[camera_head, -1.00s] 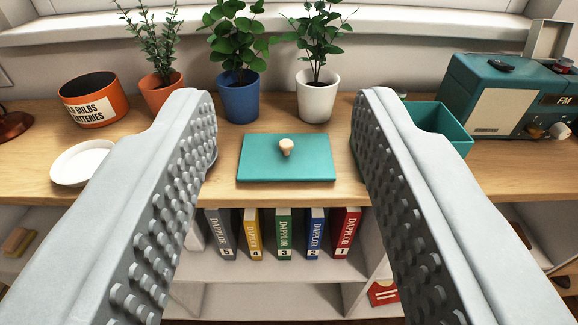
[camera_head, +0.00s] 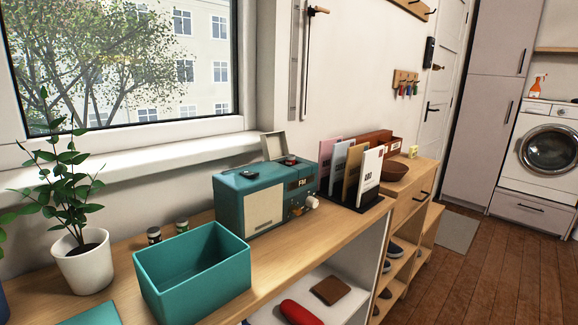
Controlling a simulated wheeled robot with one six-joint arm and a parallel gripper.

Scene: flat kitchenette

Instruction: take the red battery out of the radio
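A dark piece (camera_head: 248,174) lies on the radio's top at the left. My gripper is outside the view, so its state is hidden.
A potted plant (camera_head: 84,268) is at the left. Open wooden floor (camera_head: 450,270) lies to the right.

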